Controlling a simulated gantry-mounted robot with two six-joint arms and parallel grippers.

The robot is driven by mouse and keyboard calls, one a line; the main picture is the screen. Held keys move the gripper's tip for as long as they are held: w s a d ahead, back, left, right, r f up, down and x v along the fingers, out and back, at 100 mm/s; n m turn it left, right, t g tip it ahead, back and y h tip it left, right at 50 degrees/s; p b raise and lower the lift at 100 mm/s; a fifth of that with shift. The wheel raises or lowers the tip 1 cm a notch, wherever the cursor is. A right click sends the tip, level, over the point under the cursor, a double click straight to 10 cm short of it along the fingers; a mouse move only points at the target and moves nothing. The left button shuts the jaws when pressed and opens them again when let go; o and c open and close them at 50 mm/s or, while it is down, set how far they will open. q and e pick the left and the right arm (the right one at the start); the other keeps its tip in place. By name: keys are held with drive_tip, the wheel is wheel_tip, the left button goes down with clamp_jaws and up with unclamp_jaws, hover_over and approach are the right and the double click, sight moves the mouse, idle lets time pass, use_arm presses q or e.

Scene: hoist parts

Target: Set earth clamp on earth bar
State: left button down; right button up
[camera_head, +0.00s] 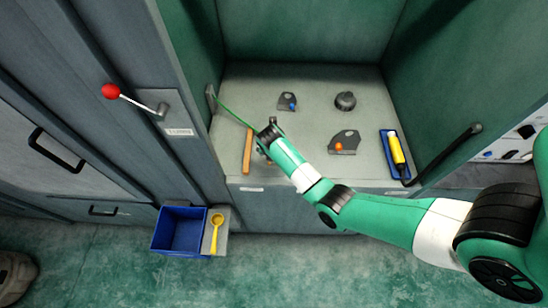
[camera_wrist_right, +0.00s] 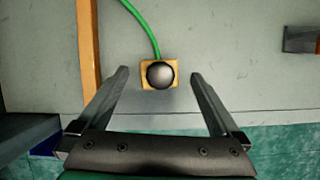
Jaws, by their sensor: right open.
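The earth clamp, a small brass square with a dark round knob (camera_wrist_right: 160,74), sits on the grey shelf in the right wrist view, with a green cable (camera_wrist_right: 143,25) running from its far side. My right gripper (camera_wrist_right: 158,75) is open, one finger on each side of the clamp, with gaps on both sides. In the head view the right gripper (camera_head: 268,136) largely hides the clamp. The earth bar, an orange-brown strip (camera_head: 247,151), lies left of the gripper; it also shows in the right wrist view (camera_wrist_right: 89,50). My left gripper is not in view.
A red-knobbed lever (camera_head: 111,91) and a blue bin (camera_head: 158,236) are left. Cabinet walls enclose the shelf.

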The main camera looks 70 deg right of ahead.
drive_tip(key=shift+x, duration=1)
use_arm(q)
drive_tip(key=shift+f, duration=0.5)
